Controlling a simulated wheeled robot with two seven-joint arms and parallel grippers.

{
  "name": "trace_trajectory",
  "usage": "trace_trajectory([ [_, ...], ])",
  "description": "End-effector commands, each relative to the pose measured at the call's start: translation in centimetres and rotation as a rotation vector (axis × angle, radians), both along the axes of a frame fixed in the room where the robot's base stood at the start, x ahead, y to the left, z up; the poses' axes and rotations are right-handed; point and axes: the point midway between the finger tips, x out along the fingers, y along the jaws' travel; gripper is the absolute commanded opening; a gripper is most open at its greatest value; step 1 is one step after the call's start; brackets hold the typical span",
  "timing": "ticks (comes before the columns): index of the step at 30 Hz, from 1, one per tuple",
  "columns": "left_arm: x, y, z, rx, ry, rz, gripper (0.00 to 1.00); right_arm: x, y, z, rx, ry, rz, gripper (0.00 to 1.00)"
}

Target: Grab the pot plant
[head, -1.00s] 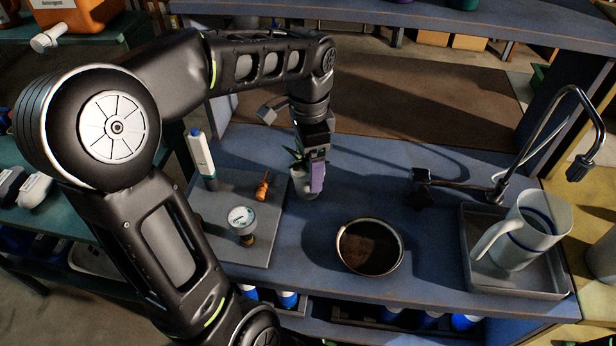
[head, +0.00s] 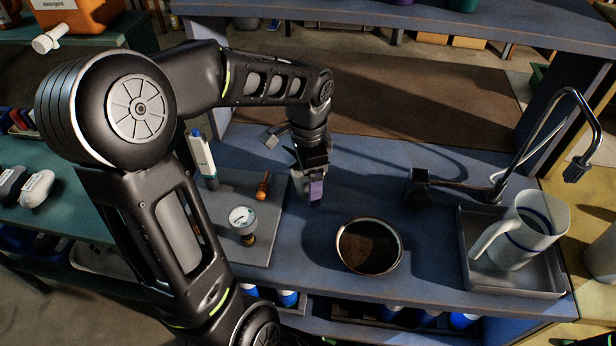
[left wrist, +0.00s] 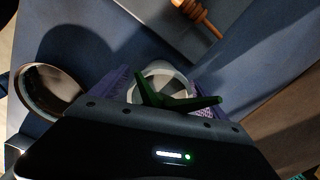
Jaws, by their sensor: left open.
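The pot plant stands on the blue bench; in the left wrist view its white pot (left wrist: 160,74) and dark green leaves (left wrist: 172,99) show between my gripper's fingers. In the head view a strip of the pale pot (head: 297,181) shows beside my left gripper (head: 314,188), which hides most of the plant. My left gripper is open and points down over the plant, its purple finger pads on either side of the pot. I cannot tell whether the pads touch it. My right gripper is in neither view.
A bowl of dark soil (head: 369,246) sits just right and in front. A white jug (head: 525,235) stands in a tray beside a faucet at right.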

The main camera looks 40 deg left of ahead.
Motion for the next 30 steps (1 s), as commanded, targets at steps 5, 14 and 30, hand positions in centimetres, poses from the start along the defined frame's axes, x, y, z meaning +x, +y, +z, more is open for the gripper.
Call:
trace_trajectory([
  [5,0.00,0.00,0.02,0.000,0.000,0.000,0.79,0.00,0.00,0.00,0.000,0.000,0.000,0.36],
  [14,0.00,0.00,0.02,0.000,0.000,0.000,0.55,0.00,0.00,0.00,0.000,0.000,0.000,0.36],
  [30,0.00,0.00,0.02,0.000,0.000,0.000,0.11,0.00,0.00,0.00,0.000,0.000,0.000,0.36],
])
